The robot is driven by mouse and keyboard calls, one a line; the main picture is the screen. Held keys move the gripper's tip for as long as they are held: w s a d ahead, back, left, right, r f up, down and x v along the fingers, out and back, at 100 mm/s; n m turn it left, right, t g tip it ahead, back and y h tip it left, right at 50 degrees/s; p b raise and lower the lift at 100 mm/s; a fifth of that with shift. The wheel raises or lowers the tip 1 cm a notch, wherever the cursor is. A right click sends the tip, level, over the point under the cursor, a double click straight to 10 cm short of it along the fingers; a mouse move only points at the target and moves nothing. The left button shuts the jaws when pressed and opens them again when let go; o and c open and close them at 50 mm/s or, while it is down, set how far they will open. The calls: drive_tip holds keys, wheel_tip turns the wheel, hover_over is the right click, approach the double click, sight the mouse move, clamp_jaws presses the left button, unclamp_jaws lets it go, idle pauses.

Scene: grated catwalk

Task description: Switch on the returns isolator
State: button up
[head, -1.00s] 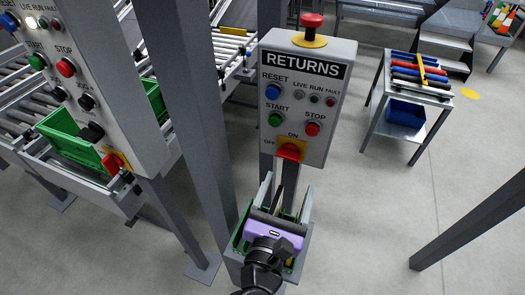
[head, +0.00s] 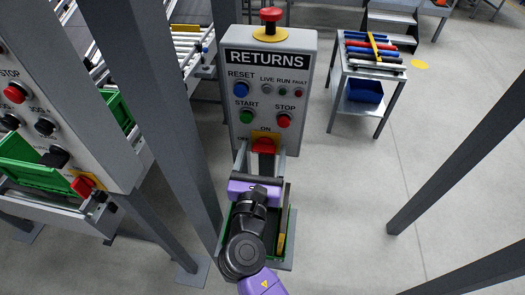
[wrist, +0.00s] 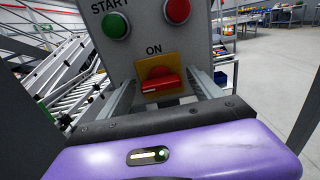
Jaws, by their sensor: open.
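The returns isolator is a red rotary handle (head: 263,146) on a yellow plate low on the grey RETURNS panel (head: 302,62). In the wrist view the red handle (wrist: 160,84) lies nearly level across the plate, below the ON label. In the head view the OFF label at the left is partly covered by my gripper. My gripper (head: 261,157) is open and empty, facing the panel. Its two fingers reach forward on the left and right of the handle. I cannot tell whether either touches it.
A second grey panel (head: 60,110) with its own red isolator (head: 84,185) stands at the left, past a grey post (head: 150,100). A green bin (head: 279,252) sits below my gripper. A cart (head: 375,68) stands at the back right.

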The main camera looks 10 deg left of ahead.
drive_tip(key=c, duration=1.4)
drive_tip(key=m+b, duration=0.1)
drive_tip(key=m, duration=0.3)
drive_tip(key=shift+d+f+b, duration=0.1)
drive_tip(key=shift+f+b, duration=0.05)
drive_tip(key=shift+b, duration=0.25)
drive_tip(key=m+b, duration=0.2)
drive_tip(key=m, duration=0.2)
drive_tip(key=shift+f, duration=0.1)
drive_tip(key=m+b, duration=0.4)
drive_tip(key=m, duration=0.1)
drive_tip(key=shift+d+f+m, duration=0.1)
drive_tip(key=shift+m, duration=0.3)
drive_tip(key=shift+m+b, duration=1.4)
drive_tip(key=shift+m, duration=0.6)
